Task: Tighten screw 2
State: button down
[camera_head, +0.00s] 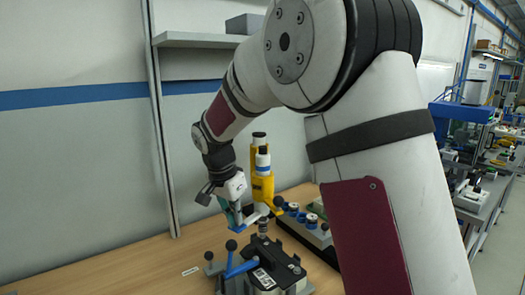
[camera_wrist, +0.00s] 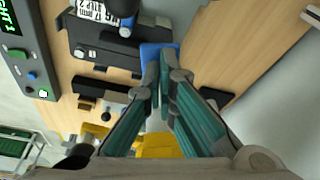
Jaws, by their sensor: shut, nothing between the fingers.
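My gripper (camera_head: 240,220) has teal fingers that lie together, with nothing seen between them. In the wrist view its tips (camera_wrist: 165,57) hang over or in front of a small blue part (camera_wrist: 148,50); I cannot tell whether they touch. A dark fixture (camera_head: 288,272) with a white label and a blue lever (camera_head: 240,269) stands on the bench just below and in front of my gripper. The fixture also shows at the top of the wrist view (camera_wrist: 80,38). I cannot pick out screw 2; it is too small or hidden.
A yellow holder (camera_head: 263,188) with black-topped tools stands behind my gripper. A dark tray (camera_head: 318,236) with several knobs lies to the right. A grey box with a green display (camera_wrist: 20,45) is at the wrist view's left. The wooden bench (camera_head: 130,265) is clear at left.

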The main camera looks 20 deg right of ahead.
aim_at(237, 228)
jog(key=shift+a+b+x, duration=0.25)
jog(key=shift+b+x, duration=0.25)
jog(key=shift+x, duration=0.6)
jog(key=shift+s+f, duration=0.15)
jog(key=shift+s, duration=0.05)
jog(key=shift+f, duration=0.7)
dwell(1.4)
jog(key=shift+r+p, duration=0.15)
jog(key=shift+p, duration=0.35)
dwell(0.4)
jog(key=shift+w+d+r+p+v, duration=0.1)
jog(key=shift+w+d+p+v, duration=0.15)
jog(key=shift+p+v, duration=0.85)
jog(key=shift+w+d+r+p+v, duration=0.15)
jog(key=shift+d+v, duration=0.2)
jog(key=shift+v, duration=1.5)
jog(key=shift+w+d+p+v, duration=0.25)
jog(key=shift+p+v, duration=0.4)
jog(key=shift+v, duration=0.85)
jog(key=shift+d, duration=0.1)
jog(key=shift+s, duration=0.1)
